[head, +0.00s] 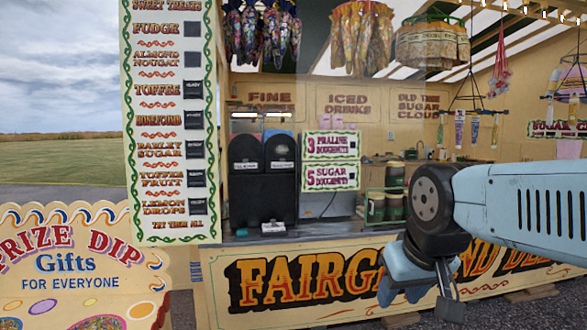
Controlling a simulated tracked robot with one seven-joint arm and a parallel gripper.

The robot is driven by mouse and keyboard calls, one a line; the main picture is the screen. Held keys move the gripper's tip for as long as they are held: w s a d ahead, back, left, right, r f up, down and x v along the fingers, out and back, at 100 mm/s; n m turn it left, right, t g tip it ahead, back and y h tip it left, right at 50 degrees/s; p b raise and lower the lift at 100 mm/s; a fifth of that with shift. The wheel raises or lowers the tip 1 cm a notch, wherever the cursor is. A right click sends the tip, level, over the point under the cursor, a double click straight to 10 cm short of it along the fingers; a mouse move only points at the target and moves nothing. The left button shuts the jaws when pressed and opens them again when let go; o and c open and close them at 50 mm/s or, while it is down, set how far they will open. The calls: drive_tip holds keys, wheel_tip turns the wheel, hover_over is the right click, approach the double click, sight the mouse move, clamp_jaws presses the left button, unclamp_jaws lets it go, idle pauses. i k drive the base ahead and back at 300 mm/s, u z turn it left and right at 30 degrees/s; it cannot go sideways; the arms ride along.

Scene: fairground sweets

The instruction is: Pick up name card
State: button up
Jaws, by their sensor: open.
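A small pale item (273,228) lies on the counter in front of the black dispensers; it may be the name card, but it is too small to tell. My gripper (418,300) hangs at the lower right, pointing down, in front of the stall's lettered front panel. It is open, and I see nothing between its fingers. It is to the right of the pale item and lower in the picture, well apart from it. My arm reaches in from the right edge and hides part of the counter and the panel.
Two black dispensers (262,180) stand on the counter (320,234). Price signs (331,145) and a green rack of jars (386,205) are to their right. A tall sweets board (168,120) and a prize dip box (80,270) stand at left. Sweet bags (262,33) hang above.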

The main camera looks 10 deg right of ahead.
sight(281, 164)
drive_tip(key=u, duration=0.1)
drive_tip(key=i, duration=2.25)
drive_tip(key=u, duration=0.55)
